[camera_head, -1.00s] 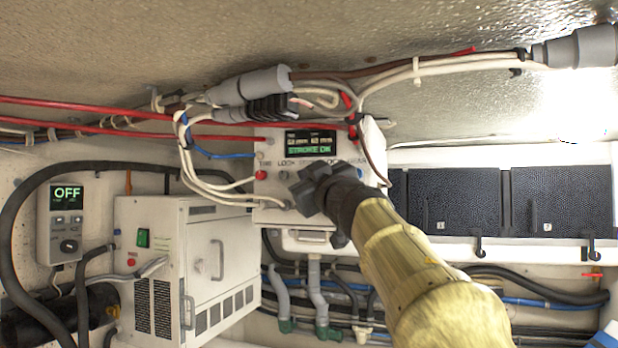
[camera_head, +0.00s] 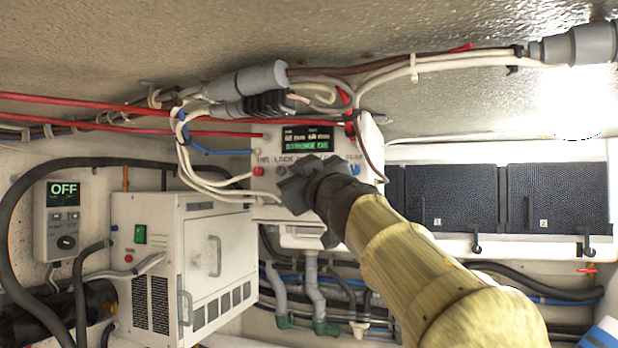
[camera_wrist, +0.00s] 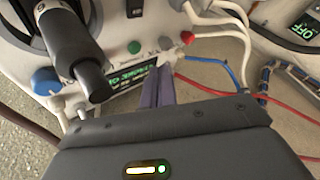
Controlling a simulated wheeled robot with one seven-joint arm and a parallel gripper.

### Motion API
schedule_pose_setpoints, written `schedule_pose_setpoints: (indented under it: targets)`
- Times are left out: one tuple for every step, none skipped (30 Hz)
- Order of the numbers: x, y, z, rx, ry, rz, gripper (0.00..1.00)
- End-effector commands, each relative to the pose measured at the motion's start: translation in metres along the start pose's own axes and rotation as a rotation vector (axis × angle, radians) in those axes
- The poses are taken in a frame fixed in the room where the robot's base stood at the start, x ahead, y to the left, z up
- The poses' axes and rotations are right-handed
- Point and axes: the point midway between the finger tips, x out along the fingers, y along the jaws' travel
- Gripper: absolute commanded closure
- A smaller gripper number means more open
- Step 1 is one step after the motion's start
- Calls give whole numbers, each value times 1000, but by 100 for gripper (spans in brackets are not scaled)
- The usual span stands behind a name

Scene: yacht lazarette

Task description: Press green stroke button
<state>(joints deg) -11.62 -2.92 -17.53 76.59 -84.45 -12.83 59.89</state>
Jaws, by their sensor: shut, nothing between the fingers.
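The white control box (camera_head: 268,211) hangs on the wall with a small lit display (camera_head: 307,140). The green button (camera_wrist: 134,47) shows in the wrist view on the box's panel, between the black lever and a grey knob (camera_wrist: 163,42). In the head view my gripper and wrist hide it. My gripper (camera_wrist: 163,75) is shut and empty, with its fingers pointing at the panel close to the green button and grey knob. A gap to the button seems to remain, but I cannot tell its depth. In the head view my gripper (camera_head: 293,186) covers the panel's lower middle.
A red button (camera_head: 258,171) and a blue button (camera_head: 355,169) flank the panel. A large black lever (camera_wrist: 75,45) stands out beside my fingers in the wrist view. White cables (camera_head: 205,180) loop at the box's left. A white cabinet (camera_head: 185,260) stands lower left.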

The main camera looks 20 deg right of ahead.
Motion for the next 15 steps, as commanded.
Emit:
schedule_pose_setpoints:
  targets:
    - [-3, -2, -3, 1, 0, -1, 100]
    - [-5, -3, -4, 1, 0, -1, 100]
    - [-7, -5, -6, 1, 1, 0, 100]
    - [-9, -6, -8, 1, 1, -1, 100]
    - [-10, -7, -9, 2, 1, 0, 100]
    - [-12, -8, -10, 2, 0, 0, 100]
    - [-14, -10, -11, 2, 0, 1, 100]
    - [-16, -11, -13, 1, 1, 0, 100]
    - [-18, -13, -15, 1, 1, -1, 100]
    - [-19, -14, -16, 0, 1, -1, 100]
    - [-20, -15, -16, 0, 0, -1, 100]
    - [-21, -15, -16, 0, -1, 0, 100]
    - [-22, -16, -16, 0, -1, 0, 100]
    - [-22, -16, -16, 0, -2, 0, 100]
    - [-22, -16, -16, -1, -2, 0, 100]
